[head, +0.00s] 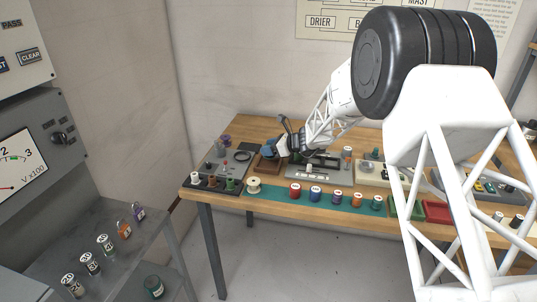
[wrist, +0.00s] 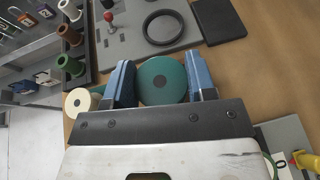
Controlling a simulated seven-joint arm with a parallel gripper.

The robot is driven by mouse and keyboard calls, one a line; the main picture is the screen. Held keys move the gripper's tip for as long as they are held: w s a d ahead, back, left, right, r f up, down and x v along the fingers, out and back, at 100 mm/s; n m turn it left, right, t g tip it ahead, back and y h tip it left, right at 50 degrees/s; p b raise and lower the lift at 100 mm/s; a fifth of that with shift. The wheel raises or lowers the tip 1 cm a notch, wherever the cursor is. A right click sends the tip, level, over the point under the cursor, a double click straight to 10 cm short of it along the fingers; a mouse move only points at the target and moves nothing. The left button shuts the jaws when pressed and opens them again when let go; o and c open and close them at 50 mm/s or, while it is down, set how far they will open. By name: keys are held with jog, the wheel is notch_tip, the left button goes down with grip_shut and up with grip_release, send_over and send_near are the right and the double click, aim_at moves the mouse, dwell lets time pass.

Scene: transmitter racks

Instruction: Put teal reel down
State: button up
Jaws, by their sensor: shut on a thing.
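The teal reel (wrist: 168,92) shows end-on in the wrist view, a round teal disc with a dark centre. It sits between the two blue fingers of my gripper (wrist: 160,70), which is shut on it. In the head view my gripper (head: 283,147) is over the left part of the wooden bench, by a brown tray (head: 263,165). The held reel cannot be made out clearly there. How high it is above the bench top is hard to tell.
A cream reel (wrist: 77,102) stands left of my gripper, beside a dark rack (wrist: 88,50) of spools. A grey board with a black ring (wrist: 172,28) and a dark square pad (wrist: 222,20) lie beyond. Several reels stand along a teal strip (head: 270,198) at the bench front.

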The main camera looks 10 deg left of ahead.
jog(key=shift+w+a, duration=0.1)
jog(key=shift+w, duration=0.15)
jog(key=shift+w+a, duration=0.1)
jog(key=shift+w, duration=0.15)
jog(key=shift+w+f, duration=0.1)
jog(key=shift+f, duration=1.75)
jog(key=shift+f, duration=0.55)
jog(key=o, duration=1)
jog(key=shift+c, duration=0.2)
